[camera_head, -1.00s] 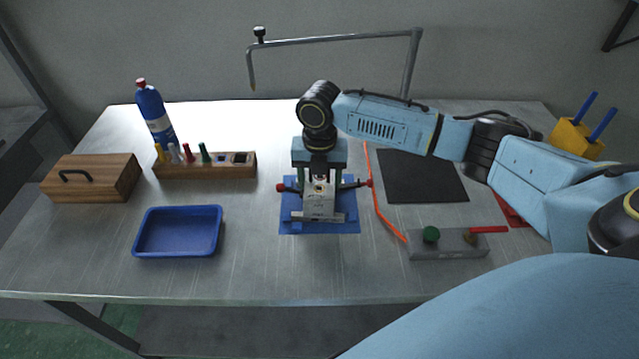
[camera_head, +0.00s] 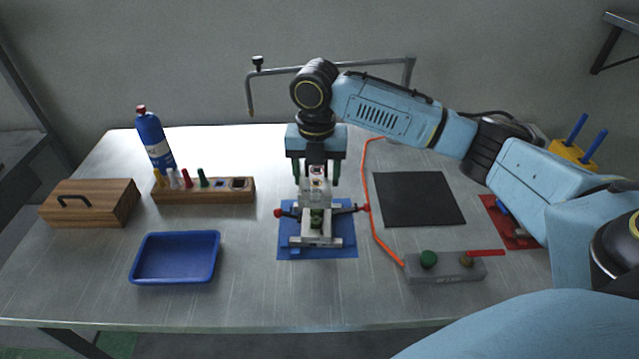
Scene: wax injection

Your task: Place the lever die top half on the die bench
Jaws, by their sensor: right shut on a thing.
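My right gripper (camera_head: 317,166) points straight down over the middle of the table, its two dark fingers shut on a pale grey block, the lever die top half (camera_head: 316,187). The block is just above the lower die part (camera_head: 318,240), which stands on a blue mat (camera_head: 343,249). Levers with red knobs (camera_head: 279,213) stick out to both sides. From this angle I cannot tell how wide the gap is. Which surface is the die bench is not marked. My left gripper is out of view.
A black mat (camera_head: 420,199) to the right is empty. An orange hose (camera_head: 378,235) runs between it and the blue mat. A grey block with green knob (camera_head: 445,267) stands at front right, a blue tray (camera_head: 176,259) at left. A wooden rack (camera_head: 205,191) stands behind the tray.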

